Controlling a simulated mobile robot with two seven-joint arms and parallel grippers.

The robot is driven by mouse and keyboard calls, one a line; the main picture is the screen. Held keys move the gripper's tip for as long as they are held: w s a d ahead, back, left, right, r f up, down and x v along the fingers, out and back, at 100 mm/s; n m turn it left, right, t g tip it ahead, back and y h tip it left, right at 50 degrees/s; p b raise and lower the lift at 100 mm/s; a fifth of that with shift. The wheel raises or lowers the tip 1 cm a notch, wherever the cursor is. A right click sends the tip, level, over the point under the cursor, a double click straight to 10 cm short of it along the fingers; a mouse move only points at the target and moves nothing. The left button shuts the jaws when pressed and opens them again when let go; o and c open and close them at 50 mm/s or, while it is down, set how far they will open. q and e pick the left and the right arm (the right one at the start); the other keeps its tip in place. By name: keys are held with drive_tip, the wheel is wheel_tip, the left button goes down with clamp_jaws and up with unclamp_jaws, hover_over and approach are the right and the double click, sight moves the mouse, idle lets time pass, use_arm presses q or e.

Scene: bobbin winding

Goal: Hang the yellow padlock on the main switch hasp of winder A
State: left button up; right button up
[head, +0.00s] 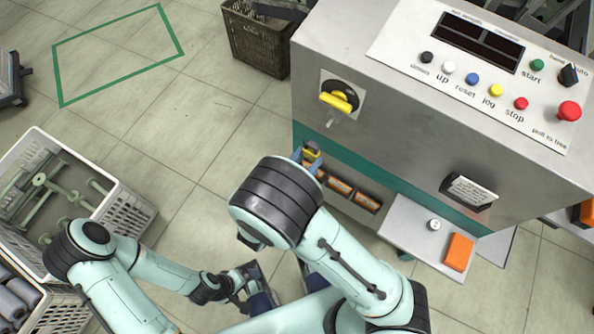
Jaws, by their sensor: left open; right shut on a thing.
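The main switch (340,96) is on the front of the grey winder, with a yellow handle on a black round base. A small pale metal piece, perhaps the hasp, hangs just below the handle (330,122). A small yellow and dark thing (312,152) shows beside blue parts at the machine's lower front; I cannot tell if it is the padlock. My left gripper (242,281) is open at the bottom centre, well away from the switch.
A control panel (480,70) with coloured buttons tops the machine. Orange items (340,185) sit in a low recess. A side shelf (405,225) holds an orange block (458,252) and a small white cylinder (433,224).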

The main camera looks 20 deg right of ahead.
drive_tip(key=shift+w+d, duration=0.2)
drive_tip(key=shift+d, duration=0.05)
drive_tip(key=shift+p+x, duration=0.55)
drive_tip(key=shift+x, duration=1.1)
drive_tip(key=shift+x, duration=1.2)
drive_tip(key=shift+w+d+p, duration=0.15)
drive_tip(key=shift+d+p, duration=0.05)
drive_tip(key=shift+p, duration=0.1)
drive_tip(key=shift+x, duration=0.75)
drive_tip(key=shift+w+d, duration=0.1)
drive_tip(key=shift+f, duration=0.55)
drive_tip(key=o, duration=1.3)
drive_tip(key=shift+c, duration=0.2)
